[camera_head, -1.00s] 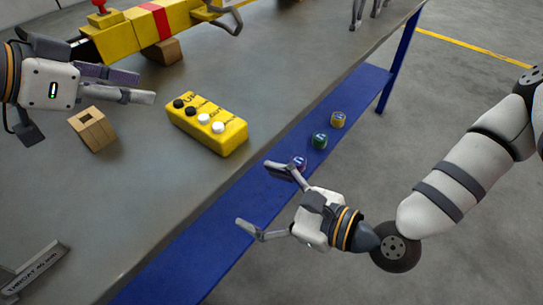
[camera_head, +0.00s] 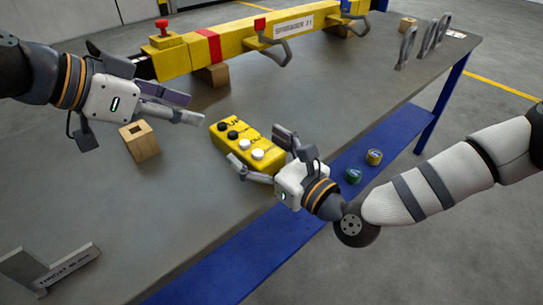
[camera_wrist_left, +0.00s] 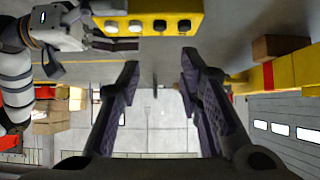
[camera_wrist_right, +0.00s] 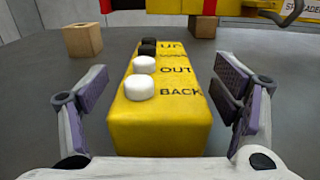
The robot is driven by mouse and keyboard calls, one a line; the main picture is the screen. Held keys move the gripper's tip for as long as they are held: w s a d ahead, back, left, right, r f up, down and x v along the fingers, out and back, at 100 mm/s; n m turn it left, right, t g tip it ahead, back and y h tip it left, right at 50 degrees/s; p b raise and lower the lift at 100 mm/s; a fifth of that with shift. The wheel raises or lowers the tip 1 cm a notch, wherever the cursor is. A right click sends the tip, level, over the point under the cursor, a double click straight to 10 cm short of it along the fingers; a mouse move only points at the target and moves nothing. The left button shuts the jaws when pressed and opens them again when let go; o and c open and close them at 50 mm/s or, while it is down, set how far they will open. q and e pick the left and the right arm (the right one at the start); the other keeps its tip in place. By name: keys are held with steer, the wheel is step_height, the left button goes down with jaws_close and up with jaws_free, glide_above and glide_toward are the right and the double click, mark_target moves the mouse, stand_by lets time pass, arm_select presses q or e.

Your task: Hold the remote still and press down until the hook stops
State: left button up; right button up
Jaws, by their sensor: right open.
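The remote (camera_head: 236,158) is a yellow box lying on the grey table, with two black and two white buttons. In the right wrist view the remote (camera_wrist_right: 158,135) shows the words UP, DOWN, OUT and BACK. My right gripper (camera_head: 254,146) is open, with its fingers on either side of the remote's near end and gaps showing beside it. My left gripper (camera_head: 192,108) is open and empty above the table, left of the remote. A grey hook-shaped part (camera_head: 280,50) is on the yellow beam (camera_head: 180,58); which hook the task means is unclear.
A wooden block with a hole (camera_head: 140,143) stands left of the remote. Grey upright loops (camera_head: 425,42) stand at the table's far right. A grey labelled bracket (camera_head: 55,270) is at front left. Green and yellow cans (camera_head: 353,175) sit on the blue ledge (camera_head: 400,132).

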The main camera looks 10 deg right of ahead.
steer(key=c, duration=1.6)
arm_select(q)
jaws_close()
